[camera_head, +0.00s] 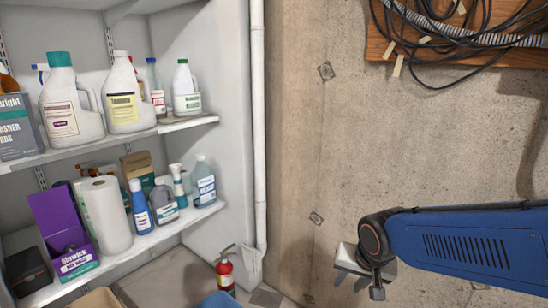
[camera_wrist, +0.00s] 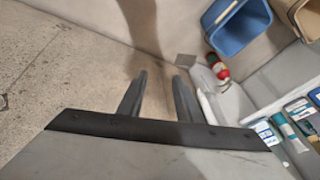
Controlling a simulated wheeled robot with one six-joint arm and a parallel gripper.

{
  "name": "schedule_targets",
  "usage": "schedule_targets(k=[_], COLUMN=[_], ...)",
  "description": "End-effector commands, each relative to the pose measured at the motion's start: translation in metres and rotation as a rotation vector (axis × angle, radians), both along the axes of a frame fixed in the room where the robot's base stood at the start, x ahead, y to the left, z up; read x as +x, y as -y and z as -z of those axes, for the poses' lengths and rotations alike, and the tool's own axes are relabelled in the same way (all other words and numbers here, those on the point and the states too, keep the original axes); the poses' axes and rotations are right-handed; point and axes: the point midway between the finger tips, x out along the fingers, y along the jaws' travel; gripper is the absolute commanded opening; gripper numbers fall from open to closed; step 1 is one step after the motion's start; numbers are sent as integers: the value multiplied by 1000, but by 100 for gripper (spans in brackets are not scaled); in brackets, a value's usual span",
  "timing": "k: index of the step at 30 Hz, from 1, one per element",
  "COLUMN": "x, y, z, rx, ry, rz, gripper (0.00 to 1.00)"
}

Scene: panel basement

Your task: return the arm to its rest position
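My blue arm (camera_head: 465,245) reaches in from the right edge of the head view. My gripper (camera_head: 350,268) is at its left end, in front of the bare concrete wall. In the wrist view the two dark fingers of my gripper (camera_wrist: 160,76) stand apart with nothing between them. The gripper is open and empty, and touches nothing that I can see.
White shelves (camera_head: 110,155) hold several bottles at the left. A white pipe (camera_head: 259,120) runs down beside them. A fire extinguisher (camera_head: 225,273) stands low near a blue bin (camera_wrist: 237,28). Cables on a wooden board (camera_head: 490,47) hang upper right. The concrete wall between is clear.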

Motion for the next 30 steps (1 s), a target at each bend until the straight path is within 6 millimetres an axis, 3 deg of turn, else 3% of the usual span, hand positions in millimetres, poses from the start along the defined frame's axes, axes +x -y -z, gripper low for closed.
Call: schedule_targets(k=[9,18,24,30], x=[-64,-126,-147,-149], y=[58,89,96,96], z=[-42,-63,-67,-67], rx=[-87,-161,-184,-188], ry=[23,32,30,29], rz=[-109,-216,-255,-262], gripper=[32,32,32,32])
